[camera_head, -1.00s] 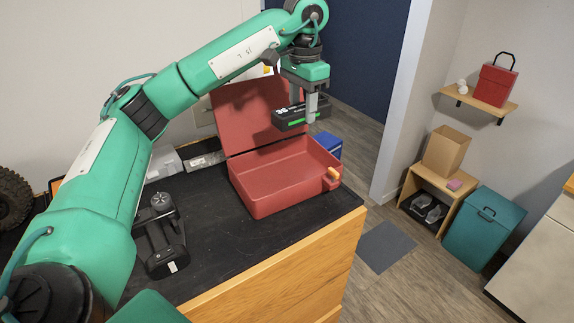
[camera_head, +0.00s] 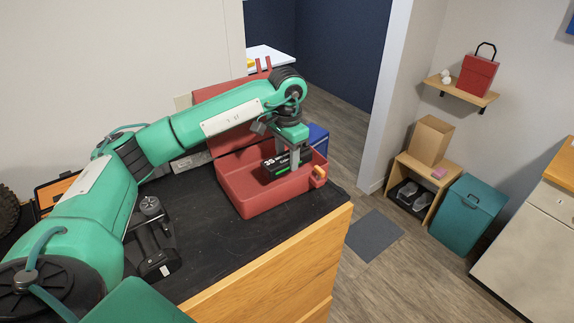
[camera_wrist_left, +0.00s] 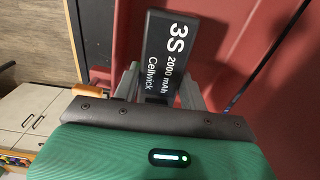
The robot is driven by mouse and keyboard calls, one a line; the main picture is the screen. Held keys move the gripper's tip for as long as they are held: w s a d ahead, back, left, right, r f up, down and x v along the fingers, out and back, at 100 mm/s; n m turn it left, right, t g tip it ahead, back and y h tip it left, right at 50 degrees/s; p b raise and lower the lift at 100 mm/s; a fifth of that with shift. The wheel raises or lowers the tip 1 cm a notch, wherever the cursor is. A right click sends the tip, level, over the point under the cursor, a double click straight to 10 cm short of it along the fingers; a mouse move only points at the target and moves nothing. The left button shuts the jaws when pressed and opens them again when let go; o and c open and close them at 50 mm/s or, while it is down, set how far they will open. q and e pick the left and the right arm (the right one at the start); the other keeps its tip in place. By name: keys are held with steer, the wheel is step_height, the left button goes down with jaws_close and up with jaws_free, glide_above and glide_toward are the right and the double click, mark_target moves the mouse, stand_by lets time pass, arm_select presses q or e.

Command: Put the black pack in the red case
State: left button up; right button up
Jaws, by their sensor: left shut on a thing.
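The red case (camera_head: 245,194) stands open on the dark worktop, its lid raised at the back. Whether the pack touches the floor is hidden. In the left wrist view the pack (camera_wrist_left: 166,50) sits between the fingers of the gripper (camera_wrist_left: 160,85), with red case surface around it. My right gripper is not in view.
A black tool (camera_head: 155,240) lies on the worktop (camera_head: 205,245) left of the case. A blue box (camera_head: 318,138) is behind the case. A wheel (camera_head: 8,210) stands at the far left. The worktop's front edge is close to the case.

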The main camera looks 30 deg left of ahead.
mark_target(287, 170)
arm_select(q)
steer(key=shift+f, duration=0.95)
step_height(287, 170, down, 3)
steer(key=shift+r+p, duration=0.1)
steer(key=shift+p, duration=0.65)
steer(key=shift+w, duration=0.1)
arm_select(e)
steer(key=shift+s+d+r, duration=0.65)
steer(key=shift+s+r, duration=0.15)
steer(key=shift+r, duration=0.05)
arm_select(q)
steer(key=shift+f, duration=0.2)
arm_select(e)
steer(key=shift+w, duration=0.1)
